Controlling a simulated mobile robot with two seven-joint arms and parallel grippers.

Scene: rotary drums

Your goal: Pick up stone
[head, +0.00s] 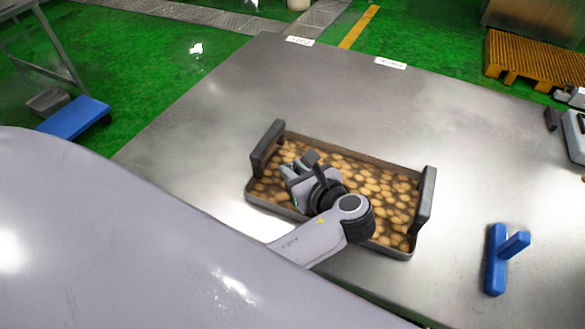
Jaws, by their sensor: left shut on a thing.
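A shallow tray (343,152) with dark upright end handles lies on the steel table, filled with a layer of brown and tan round stones (375,185). My left gripper (288,173) reaches over the left part of the tray, low among the stones. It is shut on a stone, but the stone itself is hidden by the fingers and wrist. My left arm covers the tray's near middle edge. My right gripper is not in view.
The steel table (430,120) is mostly bare around the tray. A blue T-shaped tool (497,262) lies right of the tray. Two white labels (390,63) lie at the far edge. A grey device (574,137) sits at the far right.

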